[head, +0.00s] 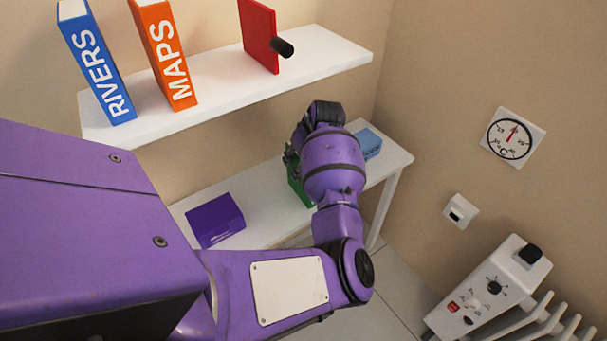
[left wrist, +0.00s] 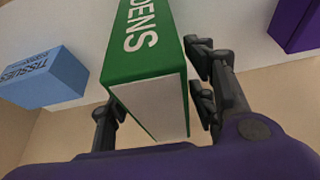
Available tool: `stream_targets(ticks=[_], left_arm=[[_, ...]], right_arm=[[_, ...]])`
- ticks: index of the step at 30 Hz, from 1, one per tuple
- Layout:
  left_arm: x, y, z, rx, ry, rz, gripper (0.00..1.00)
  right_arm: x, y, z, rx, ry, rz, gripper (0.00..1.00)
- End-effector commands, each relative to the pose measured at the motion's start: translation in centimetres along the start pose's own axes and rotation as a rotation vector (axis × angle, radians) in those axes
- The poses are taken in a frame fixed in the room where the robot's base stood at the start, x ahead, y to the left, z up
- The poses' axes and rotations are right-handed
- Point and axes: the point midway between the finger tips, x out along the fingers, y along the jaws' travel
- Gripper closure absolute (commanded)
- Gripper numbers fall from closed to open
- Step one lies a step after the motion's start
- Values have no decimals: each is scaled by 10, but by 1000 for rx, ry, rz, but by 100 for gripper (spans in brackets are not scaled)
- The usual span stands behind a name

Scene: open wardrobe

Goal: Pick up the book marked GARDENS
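The green book (left wrist: 152,60) shows the letters "DENS" on its spine in the left wrist view; the rest of the word is cut off. In the head view the book (head: 299,186) is on the low white table, mostly hidden behind my left gripper (head: 297,150). In the left wrist view my left gripper (left wrist: 155,100) has its fingers apart, one on each side of the book. The left finger's tip is hidden behind the book. Firm contact does not show. My right gripper is not in view.
A purple box (head: 215,220) and a blue tissue box (head: 368,143) are on the low table (head: 265,222). Above it, a white shelf (head: 225,98) holds the RIVERS book (head: 95,60), the MAPS book (head: 163,55) and a red panel (head: 258,35) with a black knob. A wall is at right.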

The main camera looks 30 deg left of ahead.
Motion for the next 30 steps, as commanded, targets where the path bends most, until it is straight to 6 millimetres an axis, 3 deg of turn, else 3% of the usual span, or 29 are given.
stream_targets(ticks=[2,10,30], left_arm=[[0,0,0,0,0,0,64],[0,0,0,0,0,0,99],[-8,-1,-5,-1,1,1,100]], right_arm=[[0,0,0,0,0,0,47],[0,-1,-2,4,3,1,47],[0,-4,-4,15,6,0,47]])
